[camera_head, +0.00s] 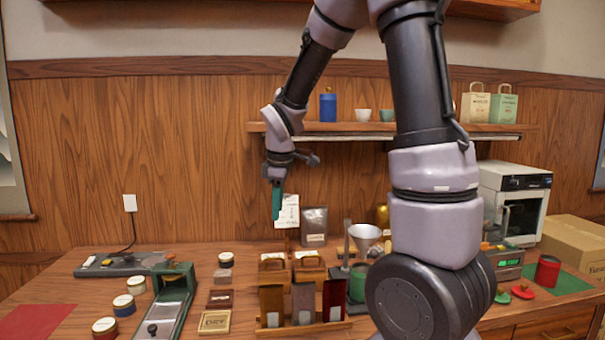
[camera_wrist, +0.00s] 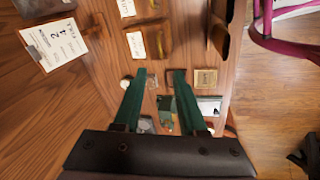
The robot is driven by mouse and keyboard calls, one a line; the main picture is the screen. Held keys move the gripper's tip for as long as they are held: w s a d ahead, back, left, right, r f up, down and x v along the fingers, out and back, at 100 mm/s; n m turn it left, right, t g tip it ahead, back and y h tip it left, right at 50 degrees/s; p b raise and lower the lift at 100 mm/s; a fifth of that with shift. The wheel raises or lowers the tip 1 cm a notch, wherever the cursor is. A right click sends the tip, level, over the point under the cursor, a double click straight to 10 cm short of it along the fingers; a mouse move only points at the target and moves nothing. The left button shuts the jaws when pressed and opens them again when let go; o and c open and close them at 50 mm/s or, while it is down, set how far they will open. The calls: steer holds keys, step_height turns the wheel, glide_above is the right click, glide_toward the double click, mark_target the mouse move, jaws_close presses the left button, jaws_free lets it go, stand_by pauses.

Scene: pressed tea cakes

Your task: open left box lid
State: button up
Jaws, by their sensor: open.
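Two small brown wooden boxes stand side by side at the middle back of the table: the left box (camera_head: 271,267) and the right box (camera_head: 309,262). Packets in front partly hide both. The left box also shows in the wrist view (camera_wrist: 158,42), with a pale label, and its lid looks closed. The right box (camera_wrist: 152,6) is cut by that view's top edge. My gripper (camera_head: 277,216) is well above the table, above the left box's area, its green fingers pointing down. In the wrist view the fingers (camera_wrist: 160,73) are apart with nothing between them.
A rack of tea packets (camera_head: 302,300) stands in front of the boxes. A funnel stand (camera_head: 364,236) is to their right, and a green press (camera_head: 172,300) to their left. A paper card (camera_head: 287,212) and a grey pouch (camera_head: 314,226) stand behind them. A shelf (camera_head: 390,128) is above.

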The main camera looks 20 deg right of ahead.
steer(key=s+d+r+m+t+y, duration=0.1)
steer(key=s+d+r+m, duration=0.2)
steer(key=s+r+m, duration=0.5)
steer(key=shift+s+d+r+m+t, duration=0.4)
steer(key=shift+r, duration=0.7)
steer(key=s+d+r+m+t+y, duration=0.1)
steer(key=s+r+m, duration=0.2)
steer(key=s+m, duration=0.15)
steer(key=s+r+m+t, duration=0.1)
steer(key=s+r+m, duration=0.1)
steer(key=s+m, duration=0.25)
steer(key=m+g+h, duration=0.2)
steer(key=m+g, duration=0.2)
steer(key=m, duration=1.1)
glide_above(274, 270)
steer(key=s+x, duration=0.2)
steer(key=x, duration=0.7)
steer(key=s+f+x, duration=0.1)
steer(key=s+x, duration=0.1)
steer(key=x, duration=0.8)
steer(key=s+x, duration=0.2)
steer(key=x, duration=0.8)
steer(key=shift+s+f, duration=0.3)
steer(key=shift+f, duration=0.1)
